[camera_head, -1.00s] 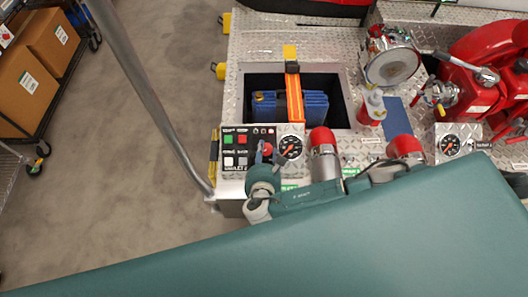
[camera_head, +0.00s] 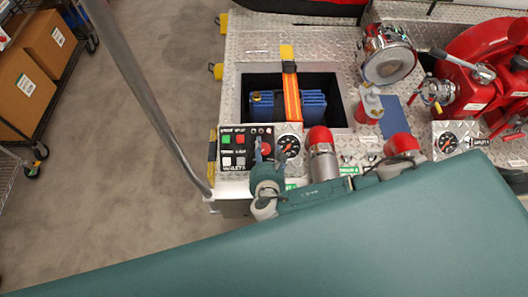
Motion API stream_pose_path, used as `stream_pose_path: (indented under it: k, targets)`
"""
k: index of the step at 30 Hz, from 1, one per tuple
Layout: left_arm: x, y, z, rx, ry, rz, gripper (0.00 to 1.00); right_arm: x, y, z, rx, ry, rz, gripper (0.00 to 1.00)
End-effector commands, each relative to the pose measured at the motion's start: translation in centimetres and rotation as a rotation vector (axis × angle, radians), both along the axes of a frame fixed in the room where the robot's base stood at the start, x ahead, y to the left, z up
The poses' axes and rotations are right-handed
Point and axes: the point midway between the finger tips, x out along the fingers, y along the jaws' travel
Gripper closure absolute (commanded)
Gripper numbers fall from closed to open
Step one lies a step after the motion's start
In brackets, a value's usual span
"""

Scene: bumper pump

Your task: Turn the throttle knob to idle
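Contact cannot be told. My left gripper is not in view.
A red-capped cylinder (camera_head: 322,158) stands right of the panel, close to my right arm. Behind is a recess holding a blue case (camera_head: 305,107) under an orange strap (camera_head: 292,96). A grey rail (camera_head: 140,90) crosses at left.

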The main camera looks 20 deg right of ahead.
Motion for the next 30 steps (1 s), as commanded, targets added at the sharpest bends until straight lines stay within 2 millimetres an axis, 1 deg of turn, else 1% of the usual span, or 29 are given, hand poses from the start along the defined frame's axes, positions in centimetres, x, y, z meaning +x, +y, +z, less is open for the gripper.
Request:
stream_pose_path:
  k: [7, 10, 14, 21, 25, 30]
  targets:
    - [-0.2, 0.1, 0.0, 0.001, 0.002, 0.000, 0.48, -0.3, 0.4, 0.0, 0.006, 0.004, 0.005, 0.48]
    - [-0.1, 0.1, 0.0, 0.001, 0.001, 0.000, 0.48, -1.0, 0.7, 0.2, 0.008, 0.005, 0.008, 0.48]
    - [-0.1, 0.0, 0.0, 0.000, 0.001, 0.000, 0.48, -2.9, 1.2, 1.3, 0.011, 0.006, 0.006, 0.48]
    - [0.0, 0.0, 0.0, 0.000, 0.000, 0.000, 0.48, -7.4, 2.2, 3.7, 0.009, 0.006, 0.004, 0.48]
    - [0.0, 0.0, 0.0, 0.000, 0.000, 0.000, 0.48, -9.1, 2.7, 4.7, 0.007, 0.004, 0.004, 0.48]
    - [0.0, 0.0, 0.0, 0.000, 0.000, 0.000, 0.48, -10.2, 2.9, 5.4, 0.005, 0.003, 0.002, 0.48]
